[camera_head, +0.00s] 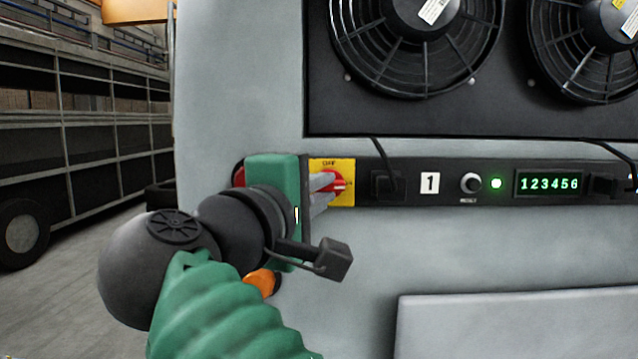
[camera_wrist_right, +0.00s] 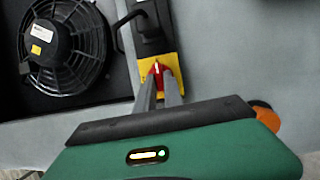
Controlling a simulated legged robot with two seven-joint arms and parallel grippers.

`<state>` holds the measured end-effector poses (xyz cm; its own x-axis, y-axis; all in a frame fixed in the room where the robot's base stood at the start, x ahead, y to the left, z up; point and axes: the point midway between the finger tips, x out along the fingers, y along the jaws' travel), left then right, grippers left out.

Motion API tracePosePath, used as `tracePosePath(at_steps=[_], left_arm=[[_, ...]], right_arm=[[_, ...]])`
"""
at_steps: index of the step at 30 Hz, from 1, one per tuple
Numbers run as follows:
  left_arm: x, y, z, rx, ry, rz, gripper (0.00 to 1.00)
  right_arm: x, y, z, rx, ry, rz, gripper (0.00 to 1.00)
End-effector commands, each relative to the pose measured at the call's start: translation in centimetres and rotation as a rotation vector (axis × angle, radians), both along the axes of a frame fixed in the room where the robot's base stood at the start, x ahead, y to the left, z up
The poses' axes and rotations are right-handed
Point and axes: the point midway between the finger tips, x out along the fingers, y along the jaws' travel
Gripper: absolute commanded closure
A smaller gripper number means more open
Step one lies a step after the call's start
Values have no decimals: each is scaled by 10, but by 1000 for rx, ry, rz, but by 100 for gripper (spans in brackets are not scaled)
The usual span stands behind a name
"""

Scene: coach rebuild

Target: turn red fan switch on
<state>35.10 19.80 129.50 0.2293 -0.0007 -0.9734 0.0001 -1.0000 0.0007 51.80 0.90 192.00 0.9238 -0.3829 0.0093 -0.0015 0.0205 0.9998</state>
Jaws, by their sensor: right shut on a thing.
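The red fan switch (camera_head: 340,183) is a red rotary knob on a yellow plate (camera_head: 347,165), set in a black strip on the grey panel. My right gripper (camera_head: 326,186) reaches it from the left, its grey fingers shut on the knob. In the right wrist view the two fingers (camera_wrist_right: 160,84) close around the red knob (camera_wrist_right: 155,68), with the yellow plate (camera_wrist_right: 172,62) behind. The fingers hide part of the knob, so its exact angle is hard to tell. My left gripper is not in view.
Two black fans (camera_head: 415,45) sit above the strip. Right of the switch are a black plug (camera_head: 387,186), a round button (camera_head: 471,184), a lit green lamp (camera_head: 496,183) and a display (camera_head: 549,183) reading 123456. An orange knob (camera_head: 262,282) shows below my gripper.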

Motion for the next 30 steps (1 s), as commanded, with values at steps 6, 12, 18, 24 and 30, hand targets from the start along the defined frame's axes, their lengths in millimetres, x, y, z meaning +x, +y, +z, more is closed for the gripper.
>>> tracePosePath(at_steps=[6, 12, 18, 24, 30], left_arm=[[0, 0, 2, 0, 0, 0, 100], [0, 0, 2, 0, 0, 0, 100], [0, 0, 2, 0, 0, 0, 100], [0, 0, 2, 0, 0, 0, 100], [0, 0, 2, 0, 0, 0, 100]], right_arm=[[1, 2, -4, 33, 10, 1, 100], [1, 2, -5, 37, 11, 1, 100], [1, 2, -5, 36, 11, 1, 86], [1, 1, -3, 35, 7, 1, 66], [0, 1, -2, 36, 5, 1, 66]])
